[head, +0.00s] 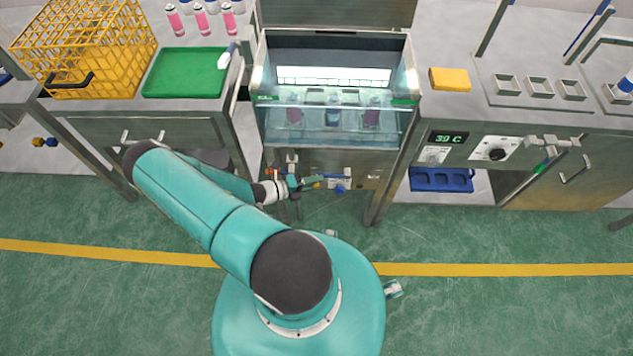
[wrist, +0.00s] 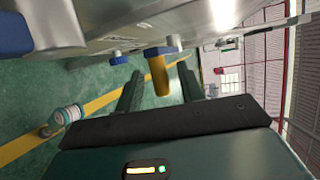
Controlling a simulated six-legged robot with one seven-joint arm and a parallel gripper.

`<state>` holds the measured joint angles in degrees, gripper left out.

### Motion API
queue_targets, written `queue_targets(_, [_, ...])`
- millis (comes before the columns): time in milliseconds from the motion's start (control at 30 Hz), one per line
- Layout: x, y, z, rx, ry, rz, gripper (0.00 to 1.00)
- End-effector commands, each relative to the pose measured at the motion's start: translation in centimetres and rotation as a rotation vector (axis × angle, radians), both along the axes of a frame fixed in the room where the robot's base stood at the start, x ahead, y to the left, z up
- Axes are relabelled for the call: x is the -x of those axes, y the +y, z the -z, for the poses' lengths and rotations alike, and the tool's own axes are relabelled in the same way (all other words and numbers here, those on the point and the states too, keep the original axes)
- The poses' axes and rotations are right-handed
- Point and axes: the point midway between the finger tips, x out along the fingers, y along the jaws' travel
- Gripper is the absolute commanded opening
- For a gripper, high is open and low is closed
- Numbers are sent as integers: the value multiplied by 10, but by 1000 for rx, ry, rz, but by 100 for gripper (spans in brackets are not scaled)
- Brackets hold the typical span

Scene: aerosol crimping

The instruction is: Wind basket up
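The water bath (head: 272,126) stands at the back centre, with a lit window and several pink or grey cans (head: 333,112) low behind its glass front. The basket under them cannot be made out. A crank with a blue part (head: 342,187) sits on the bath's lower front; the wrist view shows its yellow grip (wrist: 158,76) and blue end (wrist: 160,51). My gripper (head: 308,182) is in front of the bath. In the wrist view my gripper (wrist: 160,68) is open, its two fingers on either side of the yellow grip with gaps visible.
A yellow wire crate (head: 130,48), green mat (head: 185,73) and pink cans (head: 200,20) are on the left bench. The right bench has a yellow block (head: 450,80), a 39 C display (head: 447,138) and a knob (head: 496,154).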

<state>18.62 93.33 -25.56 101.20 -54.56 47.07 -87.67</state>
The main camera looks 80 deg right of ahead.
Motion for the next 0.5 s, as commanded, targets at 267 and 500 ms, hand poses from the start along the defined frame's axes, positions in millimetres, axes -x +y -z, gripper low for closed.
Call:
queue_targets(267, [9, -7, 3, 0, 0, -1, 39])
queue_targets(500, [9, -7, 3, 0, 0, 0, 19])
